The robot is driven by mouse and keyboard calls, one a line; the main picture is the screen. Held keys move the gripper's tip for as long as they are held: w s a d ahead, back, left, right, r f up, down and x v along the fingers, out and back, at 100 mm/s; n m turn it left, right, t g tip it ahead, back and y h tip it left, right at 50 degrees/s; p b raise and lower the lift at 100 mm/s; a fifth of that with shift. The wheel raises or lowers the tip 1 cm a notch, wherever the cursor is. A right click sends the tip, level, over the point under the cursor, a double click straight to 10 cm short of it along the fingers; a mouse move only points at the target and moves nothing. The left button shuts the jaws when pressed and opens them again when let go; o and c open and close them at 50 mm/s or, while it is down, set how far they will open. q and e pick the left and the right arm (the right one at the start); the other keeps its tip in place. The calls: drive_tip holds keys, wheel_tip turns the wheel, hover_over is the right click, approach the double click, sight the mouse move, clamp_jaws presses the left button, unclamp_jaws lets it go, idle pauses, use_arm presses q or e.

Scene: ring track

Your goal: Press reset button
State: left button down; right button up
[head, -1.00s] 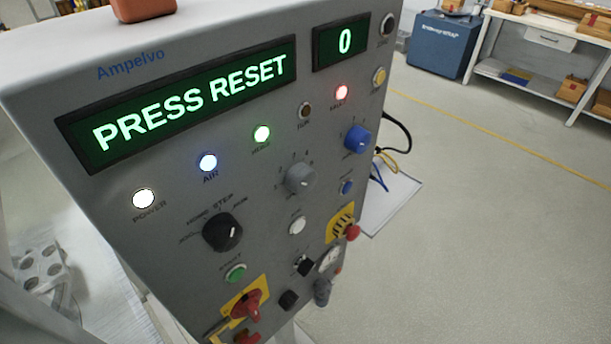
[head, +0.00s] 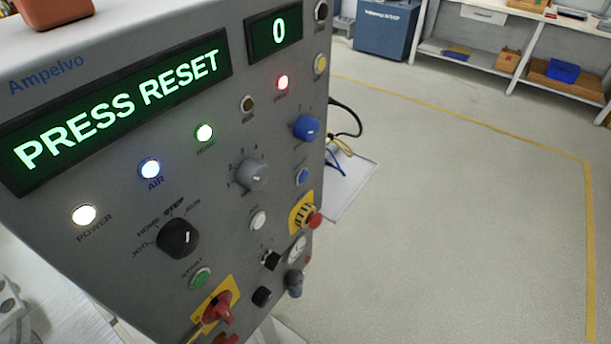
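A grey control panel (head: 110,215) marked Ampelvo fills the left of the head view. Its green display (head: 120,105) reads PRESS RESET, and a smaller display (head: 278,31) reads 0. A small blue push button (head: 302,176) sits below the blue knob (head: 306,128); its label is too small to read. Other push buttons are a white one (head: 258,220), a green START one (head: 201,278) and a yellow one (head: 320,64). Neither of my grippers is in view.
A red switch (head: 222,308) and a red mushroom button (head: 315,220) stick out of the panel. Cables (head: 345,148) hang at its right side. The floor (head: 450,210) to the right is clear up to a blue cabinet (head: 388,32) and shelves (head: 500,60).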

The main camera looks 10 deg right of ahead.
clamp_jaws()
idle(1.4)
